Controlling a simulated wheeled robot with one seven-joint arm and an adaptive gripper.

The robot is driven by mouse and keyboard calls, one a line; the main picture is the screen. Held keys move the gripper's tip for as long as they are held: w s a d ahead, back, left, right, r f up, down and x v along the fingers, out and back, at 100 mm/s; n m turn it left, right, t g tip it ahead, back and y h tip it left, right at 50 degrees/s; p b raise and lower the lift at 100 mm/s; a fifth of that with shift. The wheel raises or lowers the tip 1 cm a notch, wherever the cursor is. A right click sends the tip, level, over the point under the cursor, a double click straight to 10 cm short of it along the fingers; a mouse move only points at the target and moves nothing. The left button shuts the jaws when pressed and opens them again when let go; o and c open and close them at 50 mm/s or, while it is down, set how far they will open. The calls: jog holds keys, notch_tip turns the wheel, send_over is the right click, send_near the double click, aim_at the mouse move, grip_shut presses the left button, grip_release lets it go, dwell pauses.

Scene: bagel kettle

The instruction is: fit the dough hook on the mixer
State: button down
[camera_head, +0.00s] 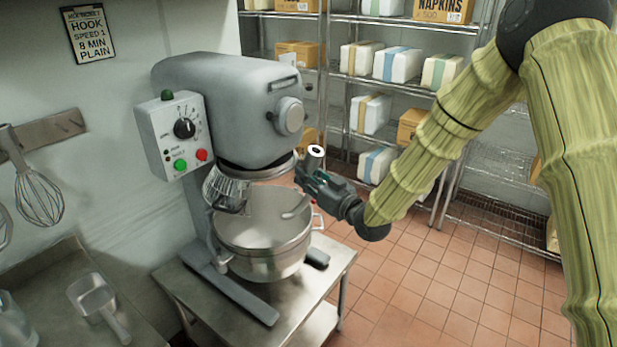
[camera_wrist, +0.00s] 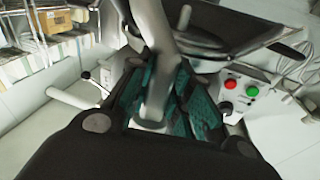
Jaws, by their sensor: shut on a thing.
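The grey mixer (camera_head: 225,100) stands on a steel stand, with its metal bowl (camera_head: 262,250) under the head. My gripper (camera_head: 308,177) is at the right of the mixer head, near the bowl's right rim. In the wrist view my gripper (camera_wrist: 160,95) is shut, its green-padded fingers around the grey metal dough hook (camera_wrist: 155,75). A white ring with a dark centre, seemingly the hook's top end (camera_head: 316,151), shows above the fingers. A grey curved piece, likely the hook's lower end, shows by the bowl's rim. The mixer's drive socket is hidden under the head.
A wire guard (camera_head: 226,188) hangs at the front left of the bowl. The control box (camera_head: 172,133) has red and green buttons. Shelves (camera_head: 390,25) with boxes stand behind. A wall sign (camera_head: 88,34) reads "HOOK SPEED 1 8 MIN PLAIN". The floor at right is clear.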

jog(key=shift+w+a+f+b, duration=0.3)
jog(key=shift+a+f+b, duration=0.1)
jog(key=shift+f, duration=0.25)
jog(key=shift+w+a+f+b, duration=0.35)
jog(key=shift+a+f, duration=0.1)
jog(key=shift+f, duration=0.2)
jog(key=shift+w+a+f+b, duration=0.3)
jog(key=shift+a+f+b, duration=0.1)
jog(key=shift+f, duration=0.25)
jog(key=b, duration=0.4)
send_over(287, 215)
jog(key=w+d, duration=0.1)
jog(key=w, duration=0.1)
jog(key=shift+s+d+f, duration=0.1)
jog(key=shift+s+f, duration=0.05)
jog(key=shift+f, duration=1.05)
jog(key=shift+s+d+f, duration=0.1)
jog(key=shift+f, duration=1.05)
jog(key=shift+g+h, duration=0.4)
jog(key=shift+w+a+f+b, duration=0.25)
jog(key=shift+f+b, duration=0.45)
jog(key=shift+f, duration=0.75)
jog(key=shift+w+a+f+b, duration=0.15)
jog(key=shift+f+b, duration=0.55)
jog(key=shift+f, duration=0.75)
jog(key=shift+w+a+f+b, duration=0.25)
jog(key=shift+f+b, duration=0.45)
jog(key=shift+f, duration=0.75)
jog(key=shift+s, duration=0.15)
